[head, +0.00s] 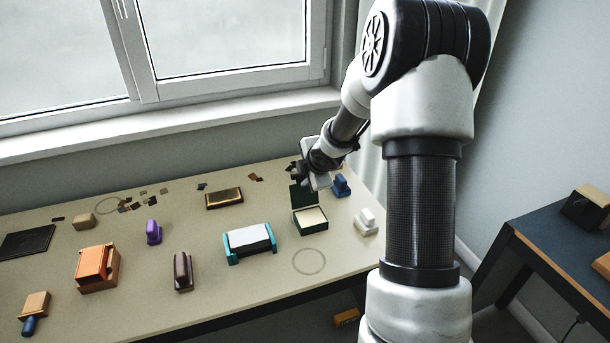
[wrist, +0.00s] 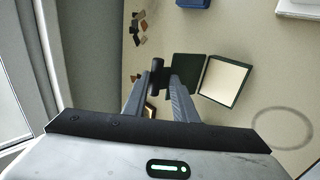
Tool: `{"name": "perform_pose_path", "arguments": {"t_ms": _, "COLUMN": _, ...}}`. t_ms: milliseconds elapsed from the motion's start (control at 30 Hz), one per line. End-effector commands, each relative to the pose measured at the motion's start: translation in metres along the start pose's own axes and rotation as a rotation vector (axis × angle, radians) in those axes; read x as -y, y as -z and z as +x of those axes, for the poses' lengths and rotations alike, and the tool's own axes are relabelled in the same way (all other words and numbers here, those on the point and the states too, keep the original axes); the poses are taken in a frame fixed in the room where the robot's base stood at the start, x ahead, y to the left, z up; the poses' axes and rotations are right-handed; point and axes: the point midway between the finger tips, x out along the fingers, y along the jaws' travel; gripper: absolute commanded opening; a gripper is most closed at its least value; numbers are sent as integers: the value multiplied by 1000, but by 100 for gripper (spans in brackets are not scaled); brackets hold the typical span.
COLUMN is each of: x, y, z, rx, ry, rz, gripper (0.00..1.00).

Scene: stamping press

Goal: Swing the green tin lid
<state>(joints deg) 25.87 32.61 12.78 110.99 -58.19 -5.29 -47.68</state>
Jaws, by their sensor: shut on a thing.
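The green tin (head: 310,222) sits open near the right end of the table, with a pale inside; it also shows in the wrist view (wrist: 224,80). Its dark green lid (head: 303,196) stands raised along the tin's back edge, and in the wrist view the lid (wrist: 187,68) lies beside the tin's left edge. My gripper (head: 303,180) is at the raised lid, on its far side. In the wrist view my gripper (wrist: 162,84) is shut on a dark knob (wrist: 157,70) that appears to join the lid. The exact contact is partly hidden.
A blue stamp (head: 341,185) and a white stamp (head: 366,221) stand close to the right of the tin. A teal-ended white-topped block (head: 248,242) is to its left. A gold-topped pad (head: 224,198) lies behind. A drawn circle (head: 309,262) in front is empty.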

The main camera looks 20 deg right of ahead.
Motion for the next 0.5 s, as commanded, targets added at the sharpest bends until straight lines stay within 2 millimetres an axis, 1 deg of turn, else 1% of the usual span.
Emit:
{"name": "perform_pose_path", "arguments": {"t_ms": 167, "x": 4, "y": 1, "z": -2, "rx": -3, "ry": 1, "rz": 2, "gripper": 5}}
{"name": "perform_pose_path", "arguments": {"t_ms": 267, "x": 8, "y": 1, "z": -7, "rx": -2, "ry": 2, "rz": 1, "gripper": 5}}
{"name": "perform_pose_path", "arguments": {"t_ms": 400, "x": 17, "y": 1, "z": -17, "rx": -1, "ry": 6, "rz": 1, "gripper": 1}}
{"name": "perform_pose_path", "arguments": {"t_ms": 500, "x": 21, "y": 1, "z": -20, "rx": -2, "ry": 8, "rz": 1, "gripper": 1}}
